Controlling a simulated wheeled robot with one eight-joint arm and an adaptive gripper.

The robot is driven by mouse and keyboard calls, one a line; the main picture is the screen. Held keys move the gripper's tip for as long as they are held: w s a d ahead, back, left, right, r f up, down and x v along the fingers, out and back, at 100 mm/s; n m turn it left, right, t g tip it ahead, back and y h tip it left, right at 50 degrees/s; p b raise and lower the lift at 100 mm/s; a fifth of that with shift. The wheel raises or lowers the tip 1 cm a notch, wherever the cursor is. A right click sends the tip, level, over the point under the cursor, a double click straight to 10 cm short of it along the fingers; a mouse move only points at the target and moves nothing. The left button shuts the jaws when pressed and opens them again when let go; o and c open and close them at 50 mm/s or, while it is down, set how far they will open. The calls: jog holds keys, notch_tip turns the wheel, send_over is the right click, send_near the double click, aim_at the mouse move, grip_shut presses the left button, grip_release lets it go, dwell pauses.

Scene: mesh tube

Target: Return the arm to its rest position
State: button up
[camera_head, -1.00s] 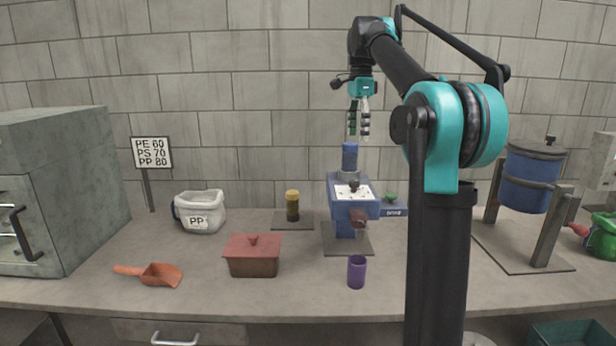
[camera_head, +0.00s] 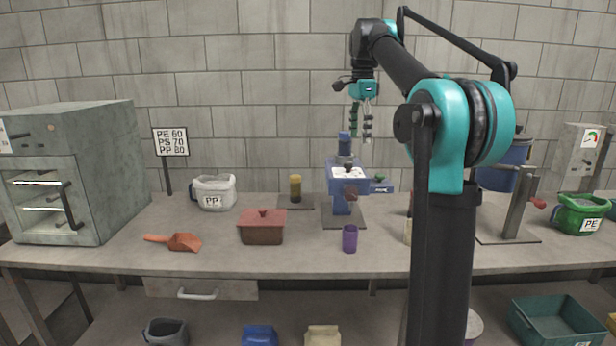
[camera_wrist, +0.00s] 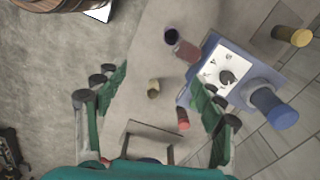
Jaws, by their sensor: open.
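My gripper (camera_head: 361,122) hangs fingers-down at the end of my raised arm, above and a little right of the blue machine in the head view. Its fingers are apart, and nothing is between them in the wrist view (camera_wrist: 155,105). The blue machine (camera_head: 340,189) stands on a dark plate on the bench, with a blue knob on top and a white dial panel. The machine also shows at the right in the wrist view (camera_wrist: 258,78), beyond the right finger. My arm hides part of the bench right of the machine.
The bench (camera_head: 300,258) holds a purple cup (camera_head: 349,239), a red lidded box (camera_head: 262,227), an orange scoop (camera_head: 183,242), a PP bag (camera_head: 214,193) and a grey oven (camera_head: 70,170). A green PE bag (camera_head: 580,214) is at the right. A teal crate (camera_head: 553,322) sits below.

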jog(key=s+d+f+n+t, duration=0.1)
jog(key=s+f+n, duration=0.3)
jog(key=f, duration=0.6)
jog(key=s+d+f+n+t, duration=0.1)
jog(key=s+f+n, duration=0.25)
jog(key=f, duration=0.75)
jog(key=s+d+f+n+t, duration=0.2)
jog(key=s+f+n, duration=0.6)
jog(key=s+f, duration=1.4)
jog(key=shift+s+f, duration=0.15)
jog(key=shift+s, duration=0.05)
